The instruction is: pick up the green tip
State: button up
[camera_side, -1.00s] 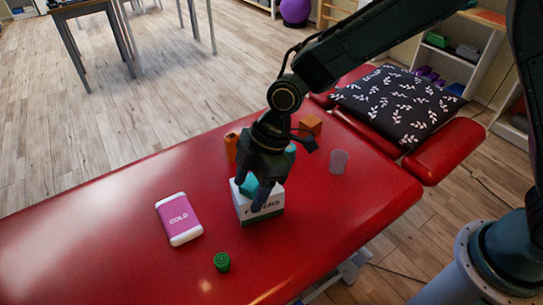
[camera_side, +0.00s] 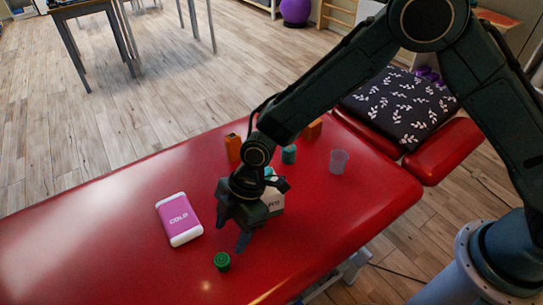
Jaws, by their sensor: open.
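The green tip (camera_side: 222,261) is a small green cylinder with a darker top, standing on the red padded table (camera_side: 110,240) near its front edge. My gripper (camera_side: 233,234) points down above the table, just up and to the right of the green tip in the picture. It is open, and nothing shows between its fingers. The green tip is in full view and apart from the fingers.
A pink and white cold pack (camera_side: 179,219) lies to the left. A white box (camera_side: 273,201) is partly hidden behind my gripper. Orange blocks (camera_side: 233,147), a teal cylinder (camera_side: 289,154) and a translucent cup (camera_side: 338,161) stand further back. The table's left part is clear.

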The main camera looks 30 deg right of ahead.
aim_at(222, 259)
jog(key=shift+x, duration=2.65)
jog(key=shift+x, duration=2.6)
jog(key=shift+w, duration=0.15)
jog(key=c, duration=1)
